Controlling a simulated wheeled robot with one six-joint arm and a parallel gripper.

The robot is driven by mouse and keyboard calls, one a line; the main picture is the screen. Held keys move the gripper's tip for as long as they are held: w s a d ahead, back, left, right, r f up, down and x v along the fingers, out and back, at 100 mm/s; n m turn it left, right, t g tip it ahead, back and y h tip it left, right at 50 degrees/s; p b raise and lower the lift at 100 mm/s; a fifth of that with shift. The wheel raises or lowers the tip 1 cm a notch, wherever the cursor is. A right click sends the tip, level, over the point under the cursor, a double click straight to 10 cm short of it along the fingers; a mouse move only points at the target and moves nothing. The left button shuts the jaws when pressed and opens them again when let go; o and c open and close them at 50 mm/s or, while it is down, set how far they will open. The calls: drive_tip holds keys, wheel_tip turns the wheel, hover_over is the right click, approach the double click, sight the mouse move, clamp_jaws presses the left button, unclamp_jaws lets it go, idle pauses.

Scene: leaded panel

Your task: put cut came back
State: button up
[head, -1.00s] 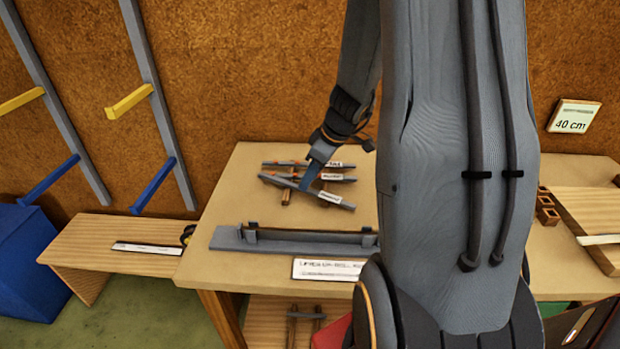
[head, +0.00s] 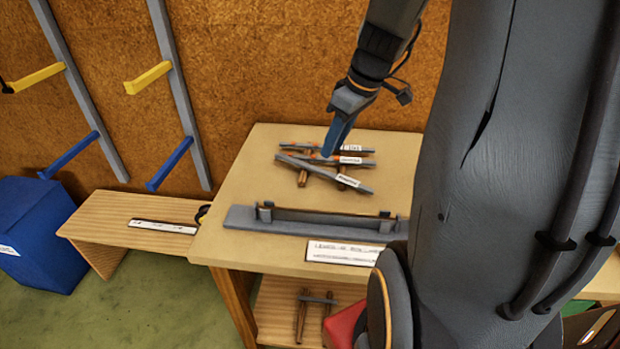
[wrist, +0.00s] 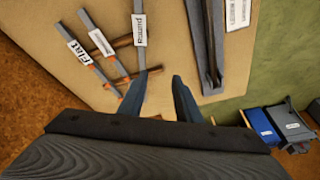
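Several grey came strips with orange-marked ends and white labels lie across wooden bars on the table; one is the slanted front strip (head: 325,174). In the wrist view, one label reads "Flat" (wrist: 79,52) and another "Round" (wrist: 140,30). A long grey fixture (head: 320,220) with upright end blocks lies in front.
A white label card (head: 342,253) lies at the table's front edge. A low wooden bench (head: 120,214) and a blue box (head: 30,235) stand left, below a wall rack with yellow (head: 148,77) and blue (head: 170,164) arms. A lower shelf (head: 275,305) holds another short grey piece on bars.

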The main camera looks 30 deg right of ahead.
drive_tip(key=s+a+f+m+h, duration=0.1)
drive_tip(key=s+a+f+m, duration=0.1)
drive_tip(key=s+a, duration=0.2)
drive_tip(key=s+a+f+m+g+h, duration=0.1)
drive_tip(key=s+a+f+m, duration=0.2)
drive_tip(key=a, duration=0.7)
drive_tip(key=shift+s+a+f+g, duration=0.2)
drive_tip(key=shift+s+g, duration=0.1)
drive_tip(key=shift+s, duration=0.7)
